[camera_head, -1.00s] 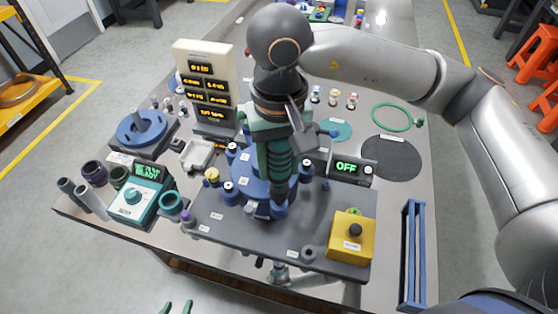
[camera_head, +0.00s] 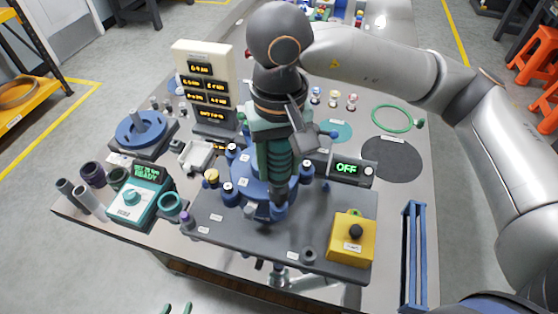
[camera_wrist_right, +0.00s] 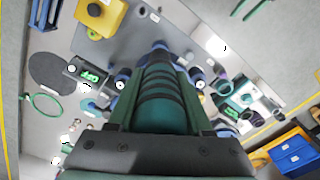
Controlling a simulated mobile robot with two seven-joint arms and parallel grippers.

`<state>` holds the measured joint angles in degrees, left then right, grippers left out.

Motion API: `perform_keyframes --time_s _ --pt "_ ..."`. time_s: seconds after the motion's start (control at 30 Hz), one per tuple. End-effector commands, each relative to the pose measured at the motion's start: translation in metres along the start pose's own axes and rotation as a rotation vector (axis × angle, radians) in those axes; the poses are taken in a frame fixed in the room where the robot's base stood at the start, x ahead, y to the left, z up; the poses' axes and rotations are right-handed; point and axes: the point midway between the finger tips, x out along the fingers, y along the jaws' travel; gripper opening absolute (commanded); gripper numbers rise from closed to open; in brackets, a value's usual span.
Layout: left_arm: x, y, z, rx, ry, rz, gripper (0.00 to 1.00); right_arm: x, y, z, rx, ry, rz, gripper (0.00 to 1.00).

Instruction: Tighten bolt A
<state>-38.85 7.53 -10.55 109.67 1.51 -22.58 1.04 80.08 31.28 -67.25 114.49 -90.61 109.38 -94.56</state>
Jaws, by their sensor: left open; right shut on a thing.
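My right gripper (camera_head: 276,140) is shut on a teal tool with dark bands (camera_head: 279,166). It holds the tool upright over the front part of the round blue flange (camera_head: 249,173). The tool's lower end meets a blue bolt position at the flange's front rim; the bolt itself is hidden. In the right wrist view the tool (camera_wrist_right: 167,95) lies between the fingers (camera_wrist_right: 120,108) and ends at a blue part. I cannot read which one is bolt A. My left gripper (camera_head: 178,309) is open and empty at the bottom edge, only its tips showing.
A teal controller (camera_head: 139,196) reading READY stands at left beside sockets (camera_head: 93,174). A white panel (camera_head: 203,62) with amber readings stands behind. A box (camera_head: 352,170) reads OFF. A yellow button box (camera_head: 351,238) sits front right, near a blue rack (camera_head: 413,250).

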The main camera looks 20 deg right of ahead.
Motion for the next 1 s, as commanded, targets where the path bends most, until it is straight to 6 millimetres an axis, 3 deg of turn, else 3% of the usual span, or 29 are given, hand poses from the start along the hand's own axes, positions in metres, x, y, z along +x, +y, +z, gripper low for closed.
perform_keyframes --time_s 1.0 --pt "0.009 -0.001 0.01 0.0 0.0 0.0 0.5 0.011 0.0 0.0 0.0 0.002 -0.001 0.0"
